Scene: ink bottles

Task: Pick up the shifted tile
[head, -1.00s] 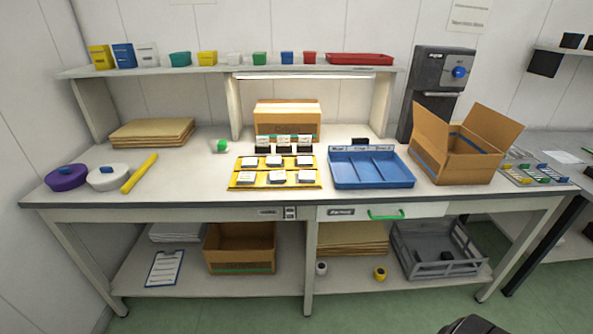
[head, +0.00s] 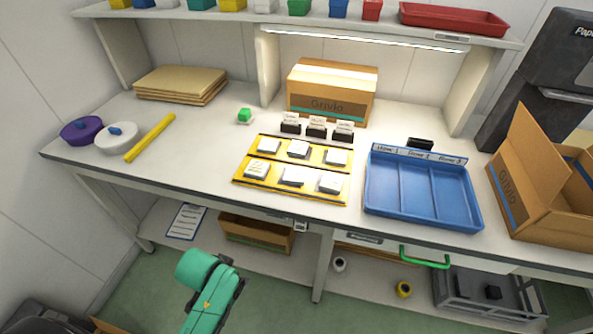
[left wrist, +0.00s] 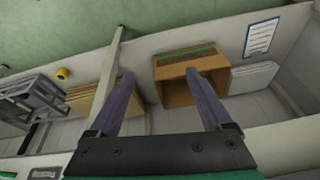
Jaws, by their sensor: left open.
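Several white tiles lie in two rows on two yellow strips (head: 242,180) in the middle of the table. The front row holds a left tile (head: 257,169), a middle tile (head: 292,176) and a right tile (head: 330,183). The back row holds a left tile (head: 269,146), a middle tile (head: 298,149) and a right tile (head: 336,157). The front middle tile looks slightly askew, but I cannot tell surely which is shifted. My left gripper (left wrist: 158,74) is open and empty in the left wrist view, facing the lower shelf. My right gripper is out of view.
Small black holders with white cards (head: 317,127) stand behind the strips. A blue divided tray (head: 424,219) is to their right, then an open cardboard box (head: 525,185). A yellow rod (head: 150,138) and lidded pots (head: 116,138) lie left. The table between rod and strips is clear.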

